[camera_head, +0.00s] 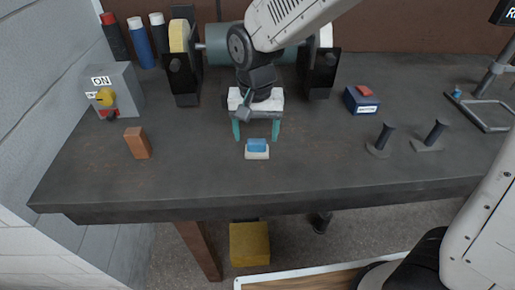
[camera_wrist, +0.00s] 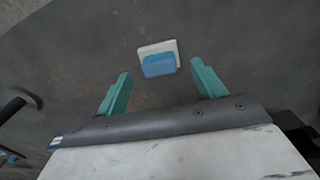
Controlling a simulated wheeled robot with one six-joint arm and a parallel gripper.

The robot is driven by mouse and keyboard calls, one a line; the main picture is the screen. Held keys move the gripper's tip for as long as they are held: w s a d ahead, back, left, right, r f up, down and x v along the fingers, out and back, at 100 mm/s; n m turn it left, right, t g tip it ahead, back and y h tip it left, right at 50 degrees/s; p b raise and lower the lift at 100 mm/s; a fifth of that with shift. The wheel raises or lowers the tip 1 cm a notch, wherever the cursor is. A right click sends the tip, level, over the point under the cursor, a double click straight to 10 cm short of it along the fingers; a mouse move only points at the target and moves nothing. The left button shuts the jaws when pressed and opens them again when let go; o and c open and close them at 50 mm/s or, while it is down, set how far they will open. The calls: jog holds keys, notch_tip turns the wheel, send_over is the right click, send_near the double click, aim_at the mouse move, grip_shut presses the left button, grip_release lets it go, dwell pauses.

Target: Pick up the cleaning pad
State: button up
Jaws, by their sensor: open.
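The cleaning pad (camera_head: 257,154), a small block with a blue upper part and a white base, lies on the dark bench top near its front edge. In the wrist view the pad (camera_wrist: 158,65) is beyond and between my fingertips, nearer the left-right middle of the gap. My gripper (camera_head: 256,136) has two teal fingers pointing down, spread apart, just behind the pad in the head view. In the wrist view my gripper (camera_wrist: 160,75) is open with nothing between its fingers. No contact with the pad shows.
An orange-brown block (camera_head: 137,143) and a grey switch box (camera_head: 115,90) stand to the left. A bench grinder (camera_head: 220,50) is behind my gripper. A blue box (camera_head: 361,100) and two dark posts (camera_head: 385,135) stand to the right. The bench around the pad is clear.

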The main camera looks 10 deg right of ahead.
aim_at(257, 141)
notch_tip(257, 141, down, 4)
jog(key=shift+w+d+r, duration=0.1)
jog(key=shift+d, duration=0.05)
jog(key=c, duration=0.8)
jog(key=shift+c, duration=0.2)
jog(key=shift+r, duration=0.1)
